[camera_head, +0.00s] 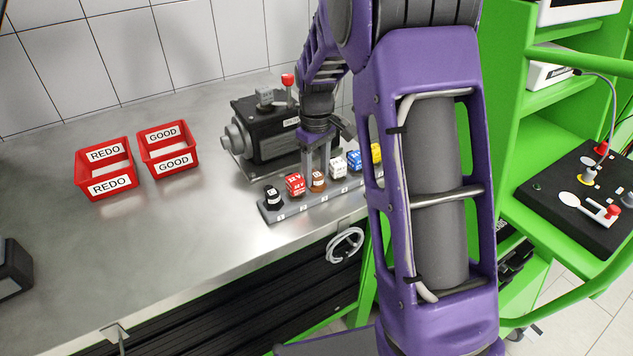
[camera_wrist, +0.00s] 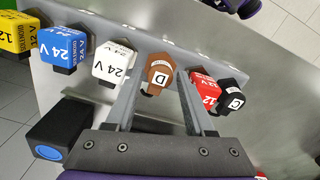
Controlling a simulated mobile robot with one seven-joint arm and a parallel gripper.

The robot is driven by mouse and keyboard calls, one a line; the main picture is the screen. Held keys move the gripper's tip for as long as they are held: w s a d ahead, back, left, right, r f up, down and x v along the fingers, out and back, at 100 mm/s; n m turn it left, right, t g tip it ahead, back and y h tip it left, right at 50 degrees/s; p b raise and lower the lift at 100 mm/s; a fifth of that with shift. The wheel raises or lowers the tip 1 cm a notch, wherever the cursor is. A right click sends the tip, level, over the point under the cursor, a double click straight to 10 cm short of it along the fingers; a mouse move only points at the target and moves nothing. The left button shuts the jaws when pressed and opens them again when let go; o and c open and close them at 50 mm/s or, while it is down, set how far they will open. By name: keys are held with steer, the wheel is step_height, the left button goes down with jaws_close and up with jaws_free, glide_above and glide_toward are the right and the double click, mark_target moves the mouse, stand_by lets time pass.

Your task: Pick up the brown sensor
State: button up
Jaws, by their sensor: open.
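The brown sensor (camera_head: 317,181) sits in the grey holder strip (camera_head: 291,210) on the bench, third from the left in the head view. It carries a white label, and in the wrist view the brown sensor (camera_wrist: 159,70) shows a "D". My gripper (camera_head: 317,167) is directly above it, fingers pointing down. In the wrist view my gripper (camera_wrist: 159,78) is open, with a finger on each side of the brown sensor. I cannot tell whether either finger touches it.
A black sensor (camera_head: 272,197) and a red one (camera_head: 295,184) stand on one side; white (camera_head: 338,165), blue (camera_head: 354,160) and yellow (camera_head: 376,152) ones on the other. A dark pump (camera_head: 262,137) stands behind. Red REDO (camera_head: 106,171) and GOOD (camera_head: 168,150) bins stand left.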

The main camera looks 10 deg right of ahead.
jaws_close()
steer(key=shift+r, duration=0.15)
